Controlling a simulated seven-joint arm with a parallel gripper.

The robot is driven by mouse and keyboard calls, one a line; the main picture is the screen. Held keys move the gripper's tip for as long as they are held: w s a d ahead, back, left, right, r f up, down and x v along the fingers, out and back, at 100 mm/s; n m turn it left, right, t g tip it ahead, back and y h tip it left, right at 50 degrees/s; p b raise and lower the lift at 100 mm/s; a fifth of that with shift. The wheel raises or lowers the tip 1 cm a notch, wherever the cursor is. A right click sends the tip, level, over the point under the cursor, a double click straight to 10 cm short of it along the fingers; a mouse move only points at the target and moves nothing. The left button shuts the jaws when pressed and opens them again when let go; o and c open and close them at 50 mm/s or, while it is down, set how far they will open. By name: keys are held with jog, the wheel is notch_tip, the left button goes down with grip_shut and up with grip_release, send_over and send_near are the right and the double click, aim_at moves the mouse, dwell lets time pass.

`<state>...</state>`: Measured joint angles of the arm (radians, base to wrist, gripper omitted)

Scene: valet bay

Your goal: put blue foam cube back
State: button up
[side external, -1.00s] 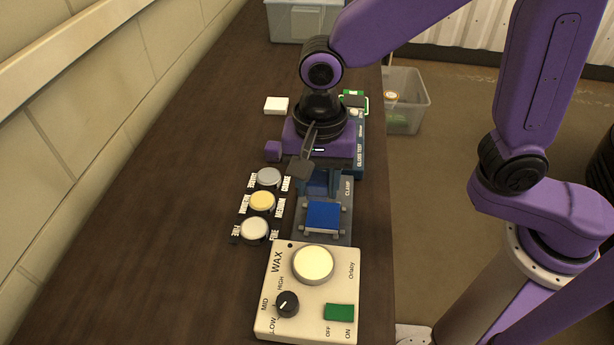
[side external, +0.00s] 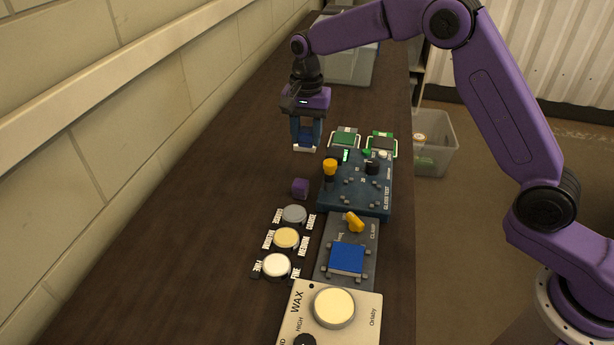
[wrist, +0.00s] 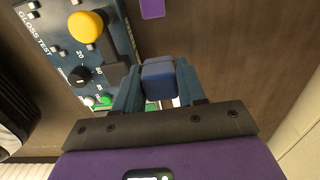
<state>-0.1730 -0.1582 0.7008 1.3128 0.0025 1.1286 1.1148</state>
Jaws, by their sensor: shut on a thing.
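The blue foam cube (wrist: 158,80) is between the fingers of my gripper (wrist: 160,88), which is shut on it. In the side external view my gripper (side external: 306,136) points down with the cube (side external: 306,134) partly hidden between its fingers. A small white block or pad (side external: 304,149) is directly below the fingertips. Only a sliver of white shows behind the cube in the wrist view. I cannot tell whether the cube touches the white pad.
The gloss test panel (side external: 358,190) with a yellow knob stands right of the gripper. The clamp station (side external: 330,270), several round pads and the wax box (side external: 365,325) are nearer. A grey bin (side external: 350,65) stands behind.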

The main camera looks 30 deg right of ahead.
notch_tip(320, 180, down, 10)
jog(key=shift+w+d+f, duration=0.1)
jog(key=shift+w+d, duration=0.05)
dwell(0.4)
jog(key=shift+f, duration=0.1)
jog(key=o, duration=0.7)
jog(key=shift+o, duration=0.2)
notch_tip(320, 180, up, 12)
jog(key=shift+r, duration=0.2)
